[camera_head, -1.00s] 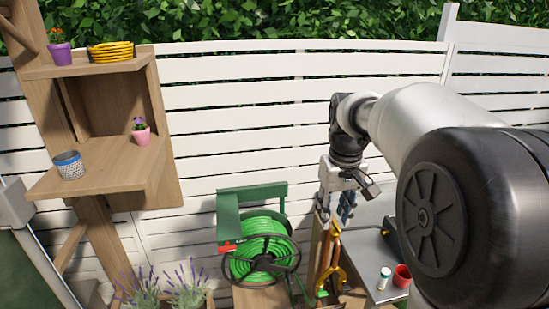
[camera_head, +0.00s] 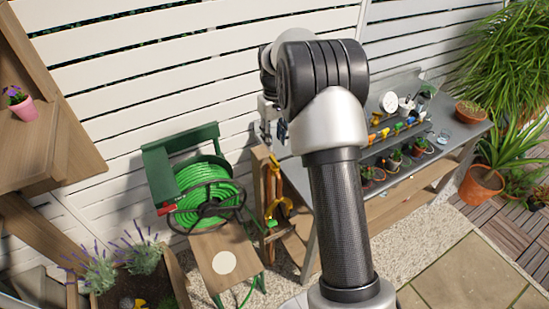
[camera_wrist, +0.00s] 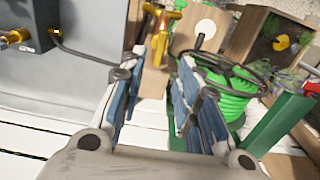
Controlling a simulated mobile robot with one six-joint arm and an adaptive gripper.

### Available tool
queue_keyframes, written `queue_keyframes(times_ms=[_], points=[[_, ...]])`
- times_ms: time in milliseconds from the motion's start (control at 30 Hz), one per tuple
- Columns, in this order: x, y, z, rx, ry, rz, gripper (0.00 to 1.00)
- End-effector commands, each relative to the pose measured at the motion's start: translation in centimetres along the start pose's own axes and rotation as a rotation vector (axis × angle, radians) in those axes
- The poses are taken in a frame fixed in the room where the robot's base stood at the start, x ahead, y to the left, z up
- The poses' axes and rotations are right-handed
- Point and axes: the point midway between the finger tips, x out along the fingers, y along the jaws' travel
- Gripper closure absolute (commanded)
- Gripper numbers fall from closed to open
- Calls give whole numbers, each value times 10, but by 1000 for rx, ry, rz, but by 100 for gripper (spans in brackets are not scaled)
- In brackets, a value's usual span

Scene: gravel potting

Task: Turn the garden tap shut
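A small red part (camera_head: 166,210) sits at the left side of the reel frame. In the head view my arm hides most of the gripper.
The green hose reel (camera_head: 207,184) stands left of the wooden post (camera_head: 260,185). A grey bench (camera_head: 430,140) with pots and tools stands to the right. A planter with lavender (camera_head: 140,260) is at front left. A slatted white fence (camera_head: 150,65) runs behind.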

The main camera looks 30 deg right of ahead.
Motion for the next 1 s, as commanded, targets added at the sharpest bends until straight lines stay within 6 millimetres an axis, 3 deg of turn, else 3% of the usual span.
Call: queue_keyframes(times_ms=[33, 200, 400, 833, 1000], points=[[14, 0, 1, 0, -5, -2, 69], [49, 0, 1, 0, -4, -1, 69], [76, 0, 0, 0, -1, 0, 69], [85, 0, 0, 0, 1, 0, 69], [85, 0, 0, 0, 0, 0, 80]])
